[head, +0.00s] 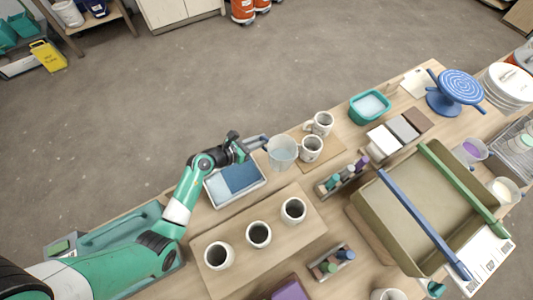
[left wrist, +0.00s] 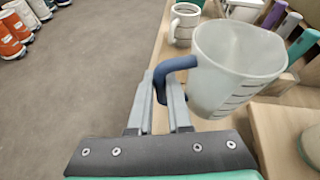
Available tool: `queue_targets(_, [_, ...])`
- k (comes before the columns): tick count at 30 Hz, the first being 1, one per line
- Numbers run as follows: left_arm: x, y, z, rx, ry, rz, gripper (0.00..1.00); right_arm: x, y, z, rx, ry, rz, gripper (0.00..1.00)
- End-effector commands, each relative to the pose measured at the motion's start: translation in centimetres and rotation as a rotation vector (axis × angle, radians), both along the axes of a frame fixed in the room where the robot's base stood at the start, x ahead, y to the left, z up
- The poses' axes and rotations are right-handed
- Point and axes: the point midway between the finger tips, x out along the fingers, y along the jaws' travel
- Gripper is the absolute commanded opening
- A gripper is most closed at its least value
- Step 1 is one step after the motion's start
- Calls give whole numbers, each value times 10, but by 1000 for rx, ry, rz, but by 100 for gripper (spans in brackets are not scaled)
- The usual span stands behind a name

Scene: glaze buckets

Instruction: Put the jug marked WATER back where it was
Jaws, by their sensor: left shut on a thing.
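A clear, frosted jug (head: 282,152) with measuring lines is at the table's far edge, left of two white mugs. In the left wrist view the jug (left wrist: 235,68) looks upright, with its blue handle (left wrist: 176,66) towards me. My left gripper (head: 255,145) is shut on that handle; its fingers (left wrist: 162,92) sit either side of it in the wrist view. No WATER marking is readable. I cannot tell whether the jug's base touches the table. My right gripper is not in view.
Two white mugs (head: 311,148) stand close right of the jug. A tray with blue pads (head: 236,183) lies just in front of it. Three pots stand on a board (head: 276,262). A large bin (head: 400,215) and two other jugs (head: 470,151) are further right.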

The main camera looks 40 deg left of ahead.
Motion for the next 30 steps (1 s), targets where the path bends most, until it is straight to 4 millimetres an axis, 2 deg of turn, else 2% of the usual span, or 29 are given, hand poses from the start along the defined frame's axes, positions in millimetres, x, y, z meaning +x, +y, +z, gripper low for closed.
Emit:
queue_targets(1, [0, 0, -9, 0, -2, 0, 0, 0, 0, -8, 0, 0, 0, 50])
queue_targets(7, [1, 0, -14, 0, -2, 0, 0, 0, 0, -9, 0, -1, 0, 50])
queue_targets(13, [1, 0, -47, 0, -1, 0, 0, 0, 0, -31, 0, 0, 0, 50])
queue_targets(25, [1, 0, -50, 0, -2, 1, 0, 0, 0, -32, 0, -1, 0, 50])
queue_targets(26, [0, 0, -50, 1, -1, 0, 22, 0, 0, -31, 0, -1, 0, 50])
queue_targets(30, [0, 0, -49, 1, -1, 0, 47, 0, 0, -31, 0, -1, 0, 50])
